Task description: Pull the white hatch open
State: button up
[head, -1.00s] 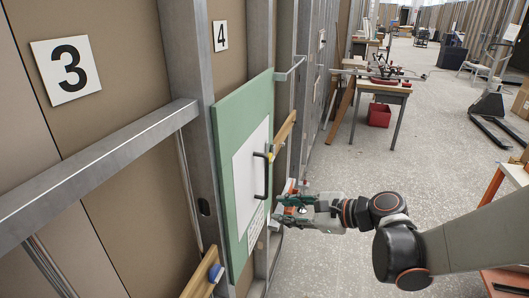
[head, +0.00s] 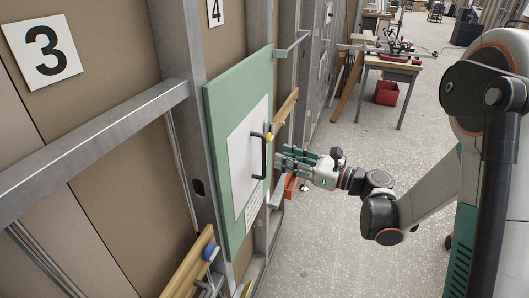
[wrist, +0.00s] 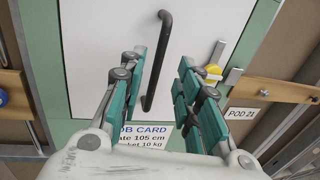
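The white hatch (head: 252,160) is set in a green panel (head: 225,108) on the left wall and looks shut. A black bar handle (head: 259,156) stands upright near its right edge. In the wrist view the handle (wrist: 158,60) rises between my fingers, beyond their tips. My gripper (head: 280,160) is open and empty, just right of the handle and pointing at it. In the wrist view both fingers (wrist: 160,72) are spread apart. I see no contact with the handle. A job card (wrist: 150,135) is on the panel below the hatch.
Wooden rails (head: 192,264) and a metal beam (head: 95,145) run along the wall. A workbench (head: 392,68) and red bin (head: 387,93) stand farther back. The floor (head: 335,235) is clear.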

jog(key=b+x, duration=0.1)
jog(key=x, duration=0.7)
grip_shut()
